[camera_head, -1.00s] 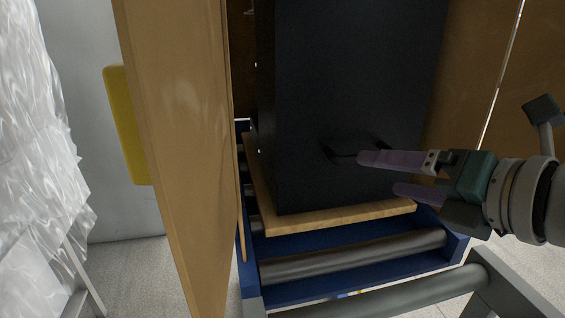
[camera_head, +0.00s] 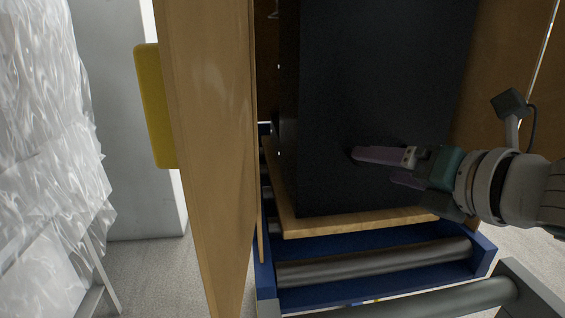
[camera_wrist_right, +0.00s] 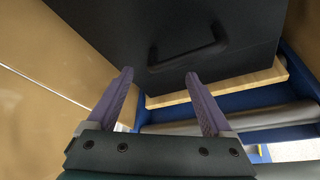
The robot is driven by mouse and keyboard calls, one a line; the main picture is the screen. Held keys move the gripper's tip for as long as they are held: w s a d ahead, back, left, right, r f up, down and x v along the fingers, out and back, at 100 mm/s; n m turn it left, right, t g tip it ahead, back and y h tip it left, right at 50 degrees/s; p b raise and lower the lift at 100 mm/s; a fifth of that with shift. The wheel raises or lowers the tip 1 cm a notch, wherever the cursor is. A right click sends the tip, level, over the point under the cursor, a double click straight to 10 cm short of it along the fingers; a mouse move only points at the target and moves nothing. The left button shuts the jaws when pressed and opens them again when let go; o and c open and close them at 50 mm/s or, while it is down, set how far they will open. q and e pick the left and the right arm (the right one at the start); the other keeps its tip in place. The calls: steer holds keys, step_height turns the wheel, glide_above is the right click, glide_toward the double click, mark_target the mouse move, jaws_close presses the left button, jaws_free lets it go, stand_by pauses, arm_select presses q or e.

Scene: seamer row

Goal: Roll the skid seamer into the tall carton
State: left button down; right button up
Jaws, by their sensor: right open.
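The skid seamer is a tall black box (camera_head: 380,80) standing upright on a light wooden skid (camera_head: 350,222). It sits between the brown walls of the tall carton (camera_head: 205,120), over a blue roller bed. In the right wrist view the seamer's black face (camera_wrist_right: 240,30) carries a dark bar handle (camera_wrist_right: 190,52). My right gripper (camera_head: 375,166) is open and empty in front of that face. In the wrist view its purple fingers (camera_wrist_right: 159,74) point toward the handle from either side; I cannot tell whether they touch it. In the head view they cover the handle. My left gripper is out of view.
A blue frame with dark rollers (camera_head: 375,262) lies under the skid, with a grey roller frame (camera_head: 430,300) in front. A yellow pad (camera_head: 154,105) is on the left panel's outer side. Film-wrapped goods (camera_head: 45,130) stand at far left. Grey floor shows between.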

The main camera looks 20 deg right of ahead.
mark_target(370, 164)
steer(key=shift+b+x, duration=0.4)
steer(key=shift+x, duration=1.75)
steer(key=shift+c, duration=0.4)
jaws_close()
steer(key=shift+r, duration=0.1)
